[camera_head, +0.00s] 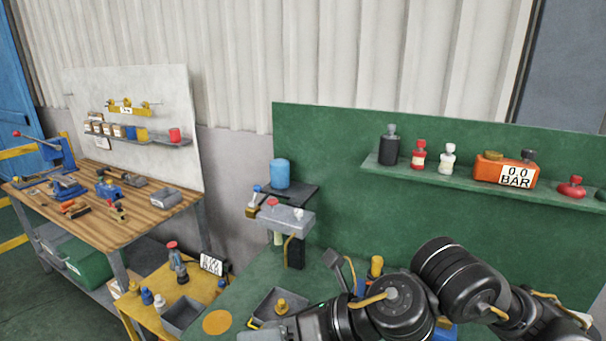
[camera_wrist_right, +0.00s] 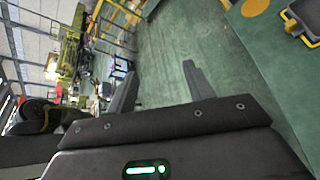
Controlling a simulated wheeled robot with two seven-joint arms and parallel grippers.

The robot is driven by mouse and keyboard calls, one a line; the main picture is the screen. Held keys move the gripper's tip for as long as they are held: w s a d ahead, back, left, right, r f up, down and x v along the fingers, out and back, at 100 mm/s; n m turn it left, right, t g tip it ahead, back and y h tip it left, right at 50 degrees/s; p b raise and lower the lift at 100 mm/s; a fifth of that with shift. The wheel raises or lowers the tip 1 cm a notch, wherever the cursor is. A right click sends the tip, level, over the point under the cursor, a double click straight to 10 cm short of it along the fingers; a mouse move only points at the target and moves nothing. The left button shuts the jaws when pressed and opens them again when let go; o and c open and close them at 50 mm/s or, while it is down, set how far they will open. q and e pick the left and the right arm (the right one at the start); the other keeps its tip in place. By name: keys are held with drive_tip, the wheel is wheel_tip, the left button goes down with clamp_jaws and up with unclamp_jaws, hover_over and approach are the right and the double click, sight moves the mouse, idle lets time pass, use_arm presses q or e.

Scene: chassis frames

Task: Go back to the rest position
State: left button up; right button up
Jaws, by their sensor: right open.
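My right arm (camera_head: 395,300) comes in from the right and lies across the front of the green workbench (camera_head: 240,290). In the right wrist view my right gripper (camera_wrist_right: 161,78) is open, its two dark fingers apart with nothing between them. In the head view the arm's far end runs to the bottom edge, so the fingers cannot be made out clearly there. My left gripper is not in view.
A grey bin (camera_head: 277,306) with a yellow part stands close by the right arm's end. An orange disc (camera_head: 217,322) marks the bench beside it. A shelf (camera_head: 480,184) carries bottles and an orange gauge box (camera_head: 505,171). A wooden workbench (camera_head: 140,222) stands left.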

drive_tip(key=w+d+f+m+t+h, duration=0.3)
drive_tip(key=d+f+m+t, duration=0.3)
drive_tip(key=m, duration=0.9)
drive_tip(key=w+d+f+m+t+h, duration=0.3)
drive_tip(key=d+f+m, duration=0.45)
drive_tip(key=m, duration=0.65)
drive_tip(key=s+d+f+m+g+h, duration=0.35)
drive_tip(key=s+d+f+m, duration=0.25)
drive_tip(key=s+d+f, duration=0.3)
drive_tip(key=s+d+f+m+g+h, duration=0.35)
drive_tip(key=s+d+f+m, duration=0.3)
drive_tip(key=s+f, duration=0.4)
drive_tip(key=s+f+g+b, duration=0.25)
drive_tip(key=f+b, duration=0.45)
drive_tip(key=f, duration=2.7)
use_arm(q)
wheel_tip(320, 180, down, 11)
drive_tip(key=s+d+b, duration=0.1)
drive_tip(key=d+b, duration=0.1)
drive_tip(key=b, duration=0.1)
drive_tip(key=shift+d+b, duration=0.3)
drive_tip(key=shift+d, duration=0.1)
use_arm(e)
drive_tip(key=s+d+f, duration=0.3)
drive_tip(key=s+f, duration=1.3)
drive_tip(key=f, duration=0.2)
drive_tip(key=shift+s+d+f+g, duration=0.15)
drive_tip(key=shift+s+d+g, duration=0.05)
drive_tip(key=shift+g, duration=0.25)
